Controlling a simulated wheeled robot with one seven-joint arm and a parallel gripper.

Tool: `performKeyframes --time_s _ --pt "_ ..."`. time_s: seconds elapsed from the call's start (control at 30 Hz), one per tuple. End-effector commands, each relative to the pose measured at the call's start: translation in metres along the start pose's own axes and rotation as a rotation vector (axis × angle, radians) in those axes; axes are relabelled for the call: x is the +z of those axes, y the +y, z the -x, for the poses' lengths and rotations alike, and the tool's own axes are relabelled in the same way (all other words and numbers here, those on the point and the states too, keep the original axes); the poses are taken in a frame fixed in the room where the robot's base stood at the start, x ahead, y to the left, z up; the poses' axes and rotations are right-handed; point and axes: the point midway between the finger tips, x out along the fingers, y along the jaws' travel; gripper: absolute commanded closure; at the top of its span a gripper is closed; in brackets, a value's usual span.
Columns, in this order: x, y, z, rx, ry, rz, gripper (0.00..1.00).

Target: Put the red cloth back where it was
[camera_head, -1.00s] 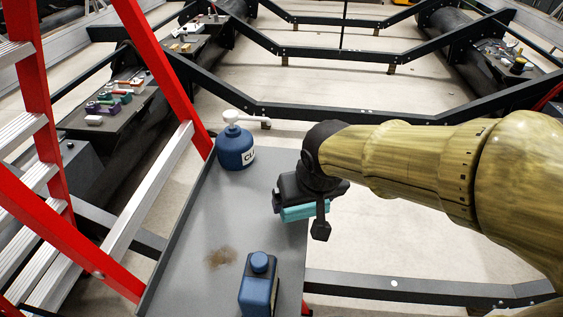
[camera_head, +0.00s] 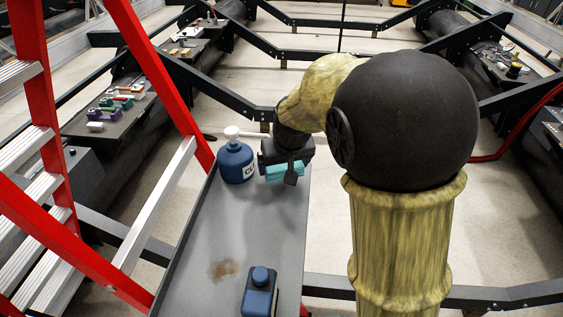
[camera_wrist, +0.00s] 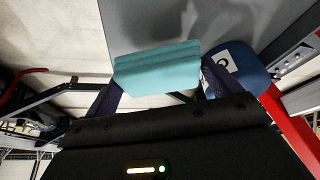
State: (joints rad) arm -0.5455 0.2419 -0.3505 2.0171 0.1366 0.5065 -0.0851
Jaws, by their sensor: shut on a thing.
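My gripper (camera_head: 285,168) is shut on a teal cloth-like block (camera_head: 284,173), held above the far end of the grey tray surface (camera_head: 250,235), just right of the blue bottle. In the wrist view the teal block (camera_wrist: 158,68) sits between the two dark fingers, with grey surface beyond it. The held thing looks teal, not red. I cannot make out a red cloth in any view; the small red and orange bits among the items at left are too small to tell.
A blue bottle with a white pump (camera_head: 235,160) stands close left of my gripper. A blue container (camera_head: 260,290) stands at the near end, beside a brown stain (camera_head: 223,270). A red ladder (camera_head: 150,80) rises at left. Several small coloured items (camera_head: 115,105) lie on a dark platform.

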Motion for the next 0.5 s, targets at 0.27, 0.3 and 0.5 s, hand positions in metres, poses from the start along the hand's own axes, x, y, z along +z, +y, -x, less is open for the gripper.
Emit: performKeyframes --time_s 0.27,0.3,0.5 --pt "-0.016 0.0 -0.006 0.0 0.0 -0.001 0.49" --pt "-0.016 0.0 -0.006 0.0 0.0 -0.001 0.49" --pt "-0.019 0.001 -0.007 0.0 0.0 -0.001 0.49"
